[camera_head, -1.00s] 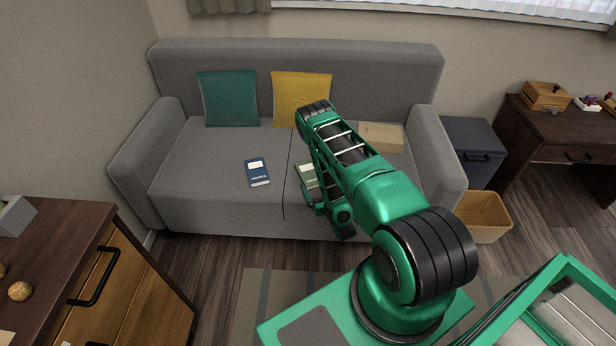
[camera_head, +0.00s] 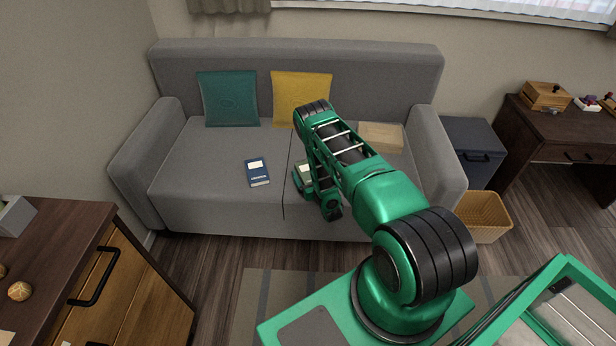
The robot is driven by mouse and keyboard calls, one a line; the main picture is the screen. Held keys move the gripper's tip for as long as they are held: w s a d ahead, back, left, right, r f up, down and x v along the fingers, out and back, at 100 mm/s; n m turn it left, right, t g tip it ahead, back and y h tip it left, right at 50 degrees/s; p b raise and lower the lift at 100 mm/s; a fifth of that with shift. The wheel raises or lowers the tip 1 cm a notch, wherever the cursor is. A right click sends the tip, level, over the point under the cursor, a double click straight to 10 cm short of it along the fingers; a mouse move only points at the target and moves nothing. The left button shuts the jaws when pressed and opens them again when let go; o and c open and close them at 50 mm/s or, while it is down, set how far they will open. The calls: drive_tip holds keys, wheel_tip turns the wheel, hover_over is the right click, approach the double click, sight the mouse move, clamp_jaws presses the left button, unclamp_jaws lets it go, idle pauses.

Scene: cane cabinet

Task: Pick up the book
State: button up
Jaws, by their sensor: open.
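A blue book (camera_head: 257,172) with a pale label lies flat on the left seat of the grey sofa (camera_head: 185,205). A second, pale green book (camera_head: 304,168) lies on the right seat, close to the gap between cushions. It is mostly hidden by my arm. My gripper (camera_head: 304,189) is low over the front of the right seat, at the pale green book and to the right of the blue book. It is open. Its fingertips are small and partly hidden, so I cannot tell whether they touch the pale green book.
A tan flat box or book (camera_head: 382,137) lies farther back on the right seat. A teal cushion (camera_head: 228,98) and a yellow cushion (camera_head: 301,97) lean on the backrest. A wicker basket (camera_head: 482,215) stands right of the sofa. The left seat around the blue book is clear.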

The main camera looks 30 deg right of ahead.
drive_tip(key=c, duration=1.3)
drive_tip(key=shift+c, duration=0.2)
